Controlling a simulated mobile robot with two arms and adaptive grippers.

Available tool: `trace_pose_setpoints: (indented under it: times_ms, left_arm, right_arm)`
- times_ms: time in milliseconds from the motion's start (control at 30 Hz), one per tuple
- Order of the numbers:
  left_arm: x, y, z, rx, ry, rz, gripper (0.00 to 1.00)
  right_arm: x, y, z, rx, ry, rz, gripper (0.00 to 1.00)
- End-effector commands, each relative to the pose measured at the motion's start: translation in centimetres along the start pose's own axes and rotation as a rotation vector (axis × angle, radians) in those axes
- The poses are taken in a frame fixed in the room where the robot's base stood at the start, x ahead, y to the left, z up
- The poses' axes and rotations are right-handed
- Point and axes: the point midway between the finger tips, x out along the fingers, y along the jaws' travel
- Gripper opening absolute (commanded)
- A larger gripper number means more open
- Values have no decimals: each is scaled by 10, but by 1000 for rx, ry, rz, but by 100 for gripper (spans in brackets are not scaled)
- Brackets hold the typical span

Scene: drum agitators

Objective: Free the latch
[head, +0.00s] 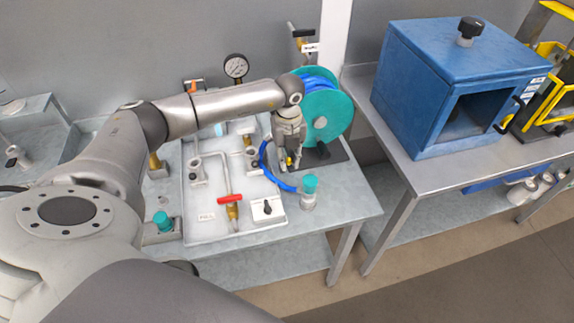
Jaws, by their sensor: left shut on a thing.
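A teal hose reel (338,116) wound with blue hose stands at the back right of the near bench. The blue hose (272,174) loops down beside my left gripper towards a teal-capped fitting (309,190) on the bench. My left gripper (289,163) points down just in front of the reel, shut with the hose at its fingers. A small yellow part shows between the fingers. The fingers hide the exact grip, and the arm covers part of the reel's left side. I cannot make out the latch clearly. My right gripper is not in view.
Left of the gripper is a white panel (205,226) with pipes, a red-handled valve (230,199) and a black-knobbed switch plate (267,208). A pressure gauge (236,66) stands behind. A blue cabinet (425,70) occupies the right bench; a gap separates the benches.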

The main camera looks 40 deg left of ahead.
Motion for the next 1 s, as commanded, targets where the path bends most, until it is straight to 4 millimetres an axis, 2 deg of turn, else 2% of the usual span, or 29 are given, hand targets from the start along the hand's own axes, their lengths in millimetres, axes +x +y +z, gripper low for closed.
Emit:
trace_pose_setpoints:
  times_ms: [267,600,867,900,1000]
  left_arm:
    - [-5,-1,5,-4,-10,-6,2]
    - [-24,0,16,-6,-13,-6,2]
    - [-26,0,18,-7,-14,-8,2]
    - [-26,-1,18,-7,-14,-8,21]
    - [-26,0,17,-6,-12,-7,34]
  right_arm:
    - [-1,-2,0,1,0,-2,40]
    - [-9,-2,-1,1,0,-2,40]
    - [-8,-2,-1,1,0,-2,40]
    - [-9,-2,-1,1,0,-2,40]
    - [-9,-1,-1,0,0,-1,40]
